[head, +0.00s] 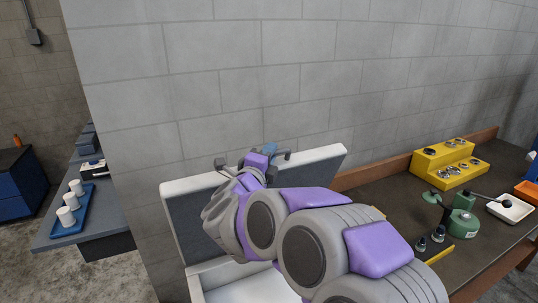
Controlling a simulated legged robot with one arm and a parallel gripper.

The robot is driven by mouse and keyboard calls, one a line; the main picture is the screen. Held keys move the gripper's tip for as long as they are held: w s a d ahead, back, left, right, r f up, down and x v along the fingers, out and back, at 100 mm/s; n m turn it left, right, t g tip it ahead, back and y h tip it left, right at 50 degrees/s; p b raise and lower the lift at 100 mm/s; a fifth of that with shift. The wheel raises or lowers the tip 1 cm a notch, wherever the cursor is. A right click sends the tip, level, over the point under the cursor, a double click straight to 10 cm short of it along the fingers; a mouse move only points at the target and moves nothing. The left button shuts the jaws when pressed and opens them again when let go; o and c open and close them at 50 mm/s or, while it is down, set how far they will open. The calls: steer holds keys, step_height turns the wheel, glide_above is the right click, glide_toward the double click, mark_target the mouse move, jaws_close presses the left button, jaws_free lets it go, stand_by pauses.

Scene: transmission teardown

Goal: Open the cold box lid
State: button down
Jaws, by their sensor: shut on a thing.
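The cold box (208,276) is white and stands against the block wall, low in the head view. Its lid (315,162) is raised and tilted up near the wall, with a white rim and a dark grey inner face. My gripper (268,157) is at the top edge of the lid, shut on it. A small blue part shows there; the exact grip is too small to make out. My arm crosses in front and hides much of the lid and the box's right side. Part of the pale box interior shows below the lid.
A workbench (393,197) on the right holds a yellow stepped rack (447,163), a green device (462,223) and a white tray (510,209). On the left, a table carries a blue tray (72,222) with white cups. The floor at lower left is clear.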

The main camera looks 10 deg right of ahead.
steer(key=s, duration=0.1)
steer(key=f, duration=0.1)
steer(key=s, duration=0.1)
steer(key=shift+s+a+f+b, duration=0.15)
steer(key=shift+s+f+b, duration=0.1)
steer(key=shift+s+b, duration=0.15)
steer(key=c, duration=1.4)
jaws_free()
steer(key=shift+w+a, duration=0.1)
steer(key=shift+a, duration=0.05)
steer(key=o, duration=0.3)
steer(key=shift+a+r, duration=0.1)
steer(key=shift+a, duration=0.65)
steer(key=p+v, duration=0.2)
steer(key=v, duration=1.5)
steer(key=shift+d+p, duration=0.3)
steer(key=shift+d, duration=0.05)
steer(key=shift+d, duration=0.1)
